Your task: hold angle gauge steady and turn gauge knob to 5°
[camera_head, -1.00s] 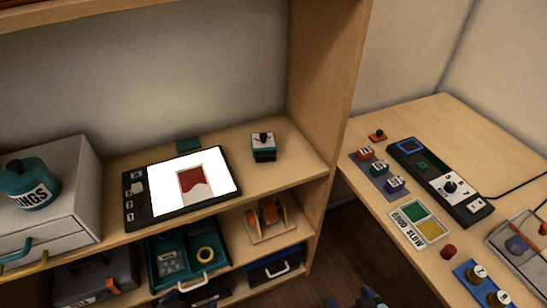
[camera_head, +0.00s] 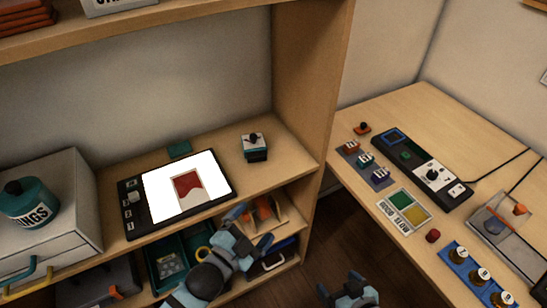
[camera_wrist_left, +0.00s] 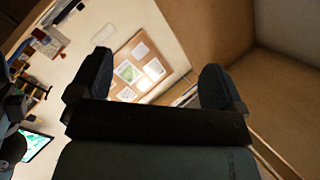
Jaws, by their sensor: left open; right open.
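A small dark box with a white top and black knob (camera_head: 254,146) stands upright on the shelf, right of the tablet; it may be the angle gauge, but its markings are too small to read. My left gripper (camera_head: 250,228) is open and empty, in front of the shelf edge, below and left of the box. Its two spread fingers also show in the left wrist view (camera_wrist_left: 157,72), with nothing between them. My right gripper (camera_head: 340,289) is open and empty at the bottom edge, over the floor gap. Neither gripper touches the box.
A tablet (camera_head: 130,218) with a lit screen lies left of the box. A teal block (camera_head: 179,149) sits behind it. On the right table, a long black panel with a knob (camera_head: 432,174) lies among small coloured parts. The shelf's upright side (camera_head: 309,85) stands right of the box.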

